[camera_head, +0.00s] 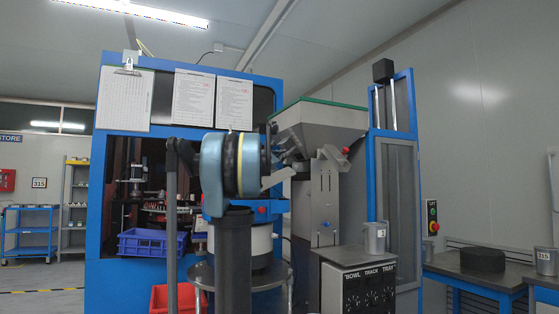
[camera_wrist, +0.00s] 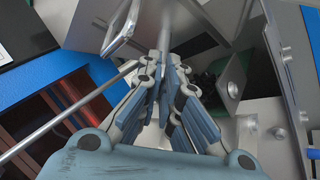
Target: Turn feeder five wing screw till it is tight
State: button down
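The grey sheet-metal feeder with its hopper (camera_head: 322,122) stands right of centre in the head view. A red knob (camera_head: 346,150) sits on its upper right side. My gripper (camera_wrist: 172,62) reaches in toward metal parts of the feeder in the wrist view. Its blue-grey finger pads stand close together at the tips. A grey rod or bar (camera_wrist: 165,18) runs up just beyond them. I cannot tell whether the pads touch anything between them. I cannot pick out the wing screw for sure. In the head view my wrist hides most of the gripper.
A flat metal plate (camera_wrist: 234,82) stands close right of the fingers, and a bent bracket (camera_wrist: 124,28) is up left. A thin rod (camera_wrist: 65,112) crosses at left. A control box (camera_head: 362,280) bearing a metal cup (camera_head: 375,238) stands in front of the feeder. A blue bin (camera_head: 148,243) is at left.

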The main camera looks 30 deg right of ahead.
dwell(0.4)
jog(key=c, duration=1.8)
grip_release()
jog(key=v, duration=1.2)
jog(key=shift+f, duration=0.15)
